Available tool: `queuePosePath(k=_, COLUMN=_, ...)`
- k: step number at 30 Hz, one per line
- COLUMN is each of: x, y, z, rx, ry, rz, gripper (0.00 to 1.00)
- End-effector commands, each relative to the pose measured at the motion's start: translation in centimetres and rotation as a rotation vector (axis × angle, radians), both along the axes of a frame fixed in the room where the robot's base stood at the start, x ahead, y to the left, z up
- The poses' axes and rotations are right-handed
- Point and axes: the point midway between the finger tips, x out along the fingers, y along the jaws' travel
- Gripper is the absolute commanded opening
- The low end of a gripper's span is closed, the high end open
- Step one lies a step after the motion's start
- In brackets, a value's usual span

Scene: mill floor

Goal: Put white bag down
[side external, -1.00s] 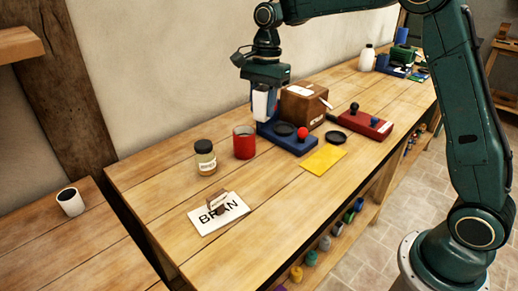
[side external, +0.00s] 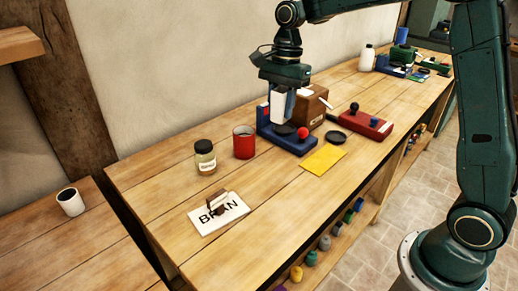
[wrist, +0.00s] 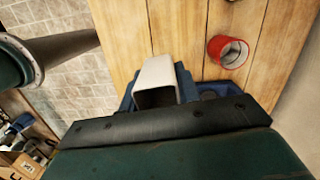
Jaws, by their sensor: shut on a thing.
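My gripper (side external: 284,88) is shut on a white bag (side external: 281,108), a narrow, upright, block-like white shape hanging below the jaws. It also shows in the wrist view (wrist: 158,72), where the black gripper edge covers its near end. The bag is over the blue stand (side external: 297,144), which carries dark round plates and a red ball. The bag's lower end is close to a dark plate (side external: 284,129); I cannot tell whether they touch. In the wrist view the blue stand (wrist: 183,78) shows beside and behind the bag.
A brown box (side external: 311,110) stands right behind the bag. A red cup (side external: 244,143) and a dark-lidded jar (side external: 205,158) stand to the left. A yellow sheet (side external: 323,159) and a red device (side external: 361,124) lie to the right. The front bench (side external: 160,190) has bare wood.

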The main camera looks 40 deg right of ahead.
Motion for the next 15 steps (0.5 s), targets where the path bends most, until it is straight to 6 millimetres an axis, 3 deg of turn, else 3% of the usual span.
queuePosePath(k=9, x=-6.1, y=-1.7, z=0.1, rx=-0.002, ry=-0.002, rz=-0.087, gripper=0.08)
queuePosePath(k=15, x=-8.7, y=-2.1, z=-0.1, rx=-0.003, ry=-0.001, rz=-0.119, gripper=0.08)
